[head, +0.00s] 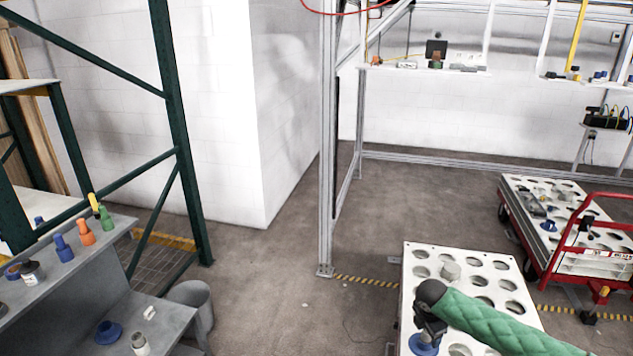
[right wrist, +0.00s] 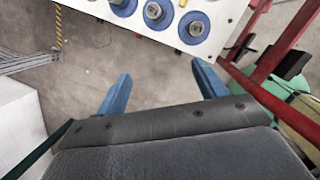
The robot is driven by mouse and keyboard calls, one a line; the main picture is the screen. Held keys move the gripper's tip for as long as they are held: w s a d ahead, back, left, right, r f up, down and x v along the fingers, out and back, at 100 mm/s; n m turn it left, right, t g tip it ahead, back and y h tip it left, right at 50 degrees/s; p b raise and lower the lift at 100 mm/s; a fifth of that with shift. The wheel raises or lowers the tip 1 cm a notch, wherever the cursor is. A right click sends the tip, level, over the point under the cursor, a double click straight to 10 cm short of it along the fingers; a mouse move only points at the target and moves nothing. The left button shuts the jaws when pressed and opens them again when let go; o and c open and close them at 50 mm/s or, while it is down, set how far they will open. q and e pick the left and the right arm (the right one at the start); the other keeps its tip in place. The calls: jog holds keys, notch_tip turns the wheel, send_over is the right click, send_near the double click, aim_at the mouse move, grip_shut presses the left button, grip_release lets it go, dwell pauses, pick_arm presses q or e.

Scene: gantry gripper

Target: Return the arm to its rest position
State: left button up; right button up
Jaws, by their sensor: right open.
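My right arm, in a green quilted sleeve (head: 500,322), reaches in from the lower right of the head view. Its dark wrist and right gripper (head: 430,318) are over the white table with round holes (head: 411,268). In the right wrist view, the blue fingers of the right gripper (right wrist: 162,84) are spread wide, with only bare floor showing between them. The edge of a white perforated board (right wrist: 222,36) with blue round parts (right wrist: 158,14) lies beyond the fingertips. My left gripper is not in view.
A grey shelf (head: 98,240) with coloured parts and a grey bin (head: 190,300) stand at left. A metal frame post (head: 327,150) rises mid-view. A red-railed cart (head: 590,235) is at right. The floor between the bin and white table is mostly clear.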

jog(key=a+r+m+t+b, duration=0.2)
jog(key=a+r+m+t, duration=0.1)
jog(key=a+r+m, duration=0.55)
pick_arm(q)
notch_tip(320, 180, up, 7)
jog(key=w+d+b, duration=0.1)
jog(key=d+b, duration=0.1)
jog(key=b, duration=0.3)
pick_arm(e)
jog(key=s+a+r+m+t+y, duration=0.1)
jog(key=s+a+m+t+y, duration=0.1)
jog(key=s+a+m, duration=0.5)
pick_arm(q)
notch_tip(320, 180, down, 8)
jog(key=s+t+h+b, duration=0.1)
jog(key=b, duration=1.3)
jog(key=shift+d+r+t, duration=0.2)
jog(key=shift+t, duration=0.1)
pick_arm(e)
jog(key=s+a+f+m+g+y, duration=0.1)
jog(key=s+a+f+m+g, duration=0.1)
jog(key=s+f, duration=1.2)
jog(key=s+a+f+m+g, duration=0.1)
jog(key=s+a+f+g, duration=0.1)
jog(key=s+f, duration=1.3)
jog(key=s, duration=0.7)
jog(key=shift+f+m+g+y, duration=0.2)
jog(key=shift+m+g+y, duration=0.15)
jog(key=shift+g+y, duration=0.05)
